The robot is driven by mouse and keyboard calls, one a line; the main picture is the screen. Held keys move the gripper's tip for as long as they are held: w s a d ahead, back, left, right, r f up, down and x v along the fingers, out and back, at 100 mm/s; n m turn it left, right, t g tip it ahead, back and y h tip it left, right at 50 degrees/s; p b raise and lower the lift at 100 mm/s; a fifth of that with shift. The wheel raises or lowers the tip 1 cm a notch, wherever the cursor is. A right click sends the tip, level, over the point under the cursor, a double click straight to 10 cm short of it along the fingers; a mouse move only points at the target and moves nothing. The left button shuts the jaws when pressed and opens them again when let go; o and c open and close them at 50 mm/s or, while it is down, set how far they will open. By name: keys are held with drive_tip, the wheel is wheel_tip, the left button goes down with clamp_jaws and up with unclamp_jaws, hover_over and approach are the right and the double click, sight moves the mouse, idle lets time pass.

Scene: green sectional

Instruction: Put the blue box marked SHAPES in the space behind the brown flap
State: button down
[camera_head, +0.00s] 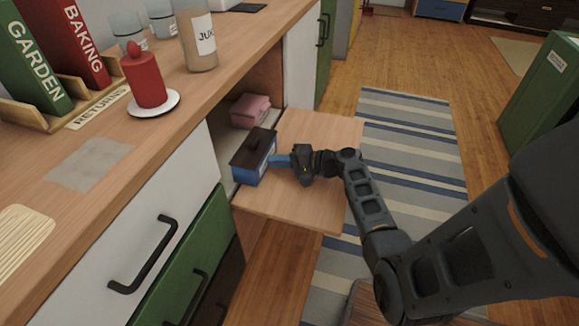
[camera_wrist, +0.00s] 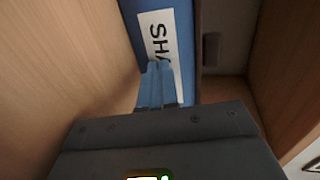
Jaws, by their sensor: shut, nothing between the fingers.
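The blue box marked SHAPES (camera_head: 246,173) has a dark top. It stands upright at the mouth of the open cupboard space (camera_head: 264,88), at the inner edge of the lowered brown flap (camera_head: 312,128). In the wrist view the box (camera_wrist: 186,38) fills the upper middle, with part of its white label reading "SHA". My gripper (camera_head: 276,160) is over the flap, pointing at the box from the right. Its blue fingers (camera_wrist: 160,75) are shut, empty, and at the box's labelled face; I cannot tell if they touch it.
A pink object (camera_head: 250,110) sits inside the space, behind the box. Green and white drawers with black handles lie at the left. A striped rug (camera_head: 400,125) covers the floor.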

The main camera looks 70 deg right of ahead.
sight(329, 182)
drive_tip(key=shift+w+r+b+x, duration=0.1)
drive_tip(key=shift+r+b+x, duration=0.45)
drive_tip(key=shift+x, duration=1.5)
drive_tip(key=shift+w+r+b+x, duration=0.15)
drive_tip(key=shift+r+b+x, duration=0.4)
drive_tip(key=shift+x, duration=1.45)
drive_tip(key=shift+w+r+b+x, duration=0.1)
drive_tip(key=shift+r+b+x, duration=0.45)
drive_tip(key=shift+x, duration=1.5)
drive_tip(key=shift+a+f, duration=0.1)
drive_tip(key=shift+f, duration=0.1)
drive_tip(key=shift+s+f+p+v, duration=0.15)
drive_tip(key=shift+f+p+v, duration=0.4)
drive_tip(key=shift+v, duration=1.85)
drive_tip(key=shift+s+f+p+v, duration=0.25)
drive_tip(key=shift+f+v, duration=0.35)
drive_tip(key=shift+v, duration=1.8)
drive_tip(key=shift+f+p+v, duration=0.5)
drive_tip(key=shift+f+v, duration=0.1)
drive_tip(key=shift+v, duration=1.8)
drive_tip(key=shift+s+d+f+p+v, duration=0.15)
drive_tip(key=shift+f+v, duration=0.35)
drive_tip(key=shift+v, duration=1.65)
drive_tip(key=shift+s+f+p+v, duration=0.1)
drive_tip(key=shift+f+p+v, duration=0.3)
drive_tip(key=shift+v, duration=1.75)
drive_tip(key=shift+s+d+f+p+v, duration=0.1)
drive_tip(key=shift+f+v, duration=0.55)
drive_tip(key=shift+v, duration=1.5)
drive_tip(key=shift+r, duration=0.15)
